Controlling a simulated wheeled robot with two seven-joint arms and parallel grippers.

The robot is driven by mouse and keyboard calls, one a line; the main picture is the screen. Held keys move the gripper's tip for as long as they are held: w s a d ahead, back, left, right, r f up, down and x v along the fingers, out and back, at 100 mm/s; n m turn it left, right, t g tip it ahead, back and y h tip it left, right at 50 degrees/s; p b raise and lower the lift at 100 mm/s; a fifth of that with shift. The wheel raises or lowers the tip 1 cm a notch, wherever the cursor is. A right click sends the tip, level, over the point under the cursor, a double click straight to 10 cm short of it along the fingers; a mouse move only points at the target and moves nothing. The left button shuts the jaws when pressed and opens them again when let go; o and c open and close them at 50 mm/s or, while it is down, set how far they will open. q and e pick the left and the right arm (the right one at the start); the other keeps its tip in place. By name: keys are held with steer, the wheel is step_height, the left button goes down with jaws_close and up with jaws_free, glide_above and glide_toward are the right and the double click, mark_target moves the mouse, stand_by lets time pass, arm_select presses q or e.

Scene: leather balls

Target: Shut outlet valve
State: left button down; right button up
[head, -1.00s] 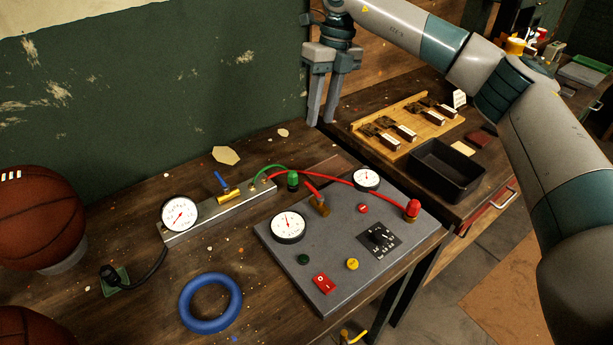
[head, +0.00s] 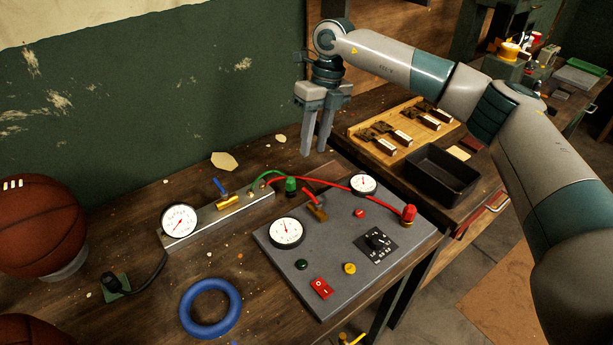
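A valve with a blue lever and brass body (head: 228,201) sits on the grey metal bar on the bench; its lever slants up to the left. A second valve with a red lever and brass body (head: 317,212) stands on the grey control panel (head: 330,255); its lever also slants up to the left. I cannot tell from any label which is the outlet valve. My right gripper (head: 315,151) points down behind the panel, above and beyond both valves, touching neither. Its two fingers are apart with nothing between them. My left gripper is not in view.
Red hose (head: 340,184) and green hose (head: 263,177) arch between bar and panel. Gauges (head: 286,232), a red switch (head: 321,288) and a blue ring (head: 210,307) are nearby. Basketballs (head: 38,225) stand at left. A black tray (head: 440,178) lies right.

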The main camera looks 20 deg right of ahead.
mark_target(311, 196)
steer(key=f+p, duration=0.1)
steer(key=f, duration=0.2)
steer(key=a+f+p, duration=0.1)
steer(key=f, duration=0.3)
steer(key=a+f+p, duration=0.1)
steer(key=f, duration=0.3)
steer(key=shift+s+f+p, duration=0.2)
steer(key=shift+s+p, duration=0.1)
steer(key=shift+s, duration=0.1)
jaws_close()
